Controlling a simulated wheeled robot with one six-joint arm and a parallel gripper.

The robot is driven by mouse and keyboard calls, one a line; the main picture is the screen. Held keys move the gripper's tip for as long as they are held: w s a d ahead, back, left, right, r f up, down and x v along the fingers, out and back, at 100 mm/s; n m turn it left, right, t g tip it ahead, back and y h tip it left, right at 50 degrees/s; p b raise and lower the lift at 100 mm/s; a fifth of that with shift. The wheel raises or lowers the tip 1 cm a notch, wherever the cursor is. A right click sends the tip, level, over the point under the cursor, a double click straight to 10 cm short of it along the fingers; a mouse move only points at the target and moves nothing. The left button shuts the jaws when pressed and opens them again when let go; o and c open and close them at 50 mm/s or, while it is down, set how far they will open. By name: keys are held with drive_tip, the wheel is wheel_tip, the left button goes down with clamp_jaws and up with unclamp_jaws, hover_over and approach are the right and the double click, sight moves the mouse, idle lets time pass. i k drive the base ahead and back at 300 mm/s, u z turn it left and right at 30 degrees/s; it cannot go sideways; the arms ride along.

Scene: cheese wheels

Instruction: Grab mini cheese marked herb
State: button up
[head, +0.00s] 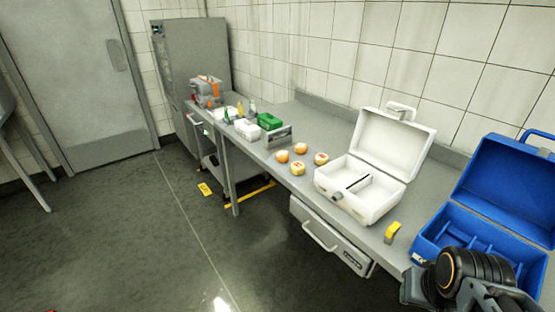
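Several mini cheeses stand apart on the grey counter (258,170), left of the white case. One is orange-topped at the left (282,156), one is at the back (300,148), one paler yellow one is at the front (298,168), and one with a reddish mark on top is at the right (321,158). Their labels are too small to read, so I cannot tell which is herb. My arm shows at the bottom right, in front of the blue case and far from the cheeses. Its gripper fingers cannot be made out clearly.
An open white case (345,190) with a divider stands right of the cheeses. A yellow object (392,232) lies near the counter edge. An open blue case (470,232) is at the far right. Green and white boxes (270,121) and bottles stand further left. Floor in front is clear.

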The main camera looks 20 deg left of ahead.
sight(297, 168)
drive_tip(key=u, duration=0.7)
drive_tip(key=i, duration=0.9)
drive_tip(key=u, duration=1.5)
drive_tip(key=i, duration=0.35)
drive_tip(key=u, duration=0.3)
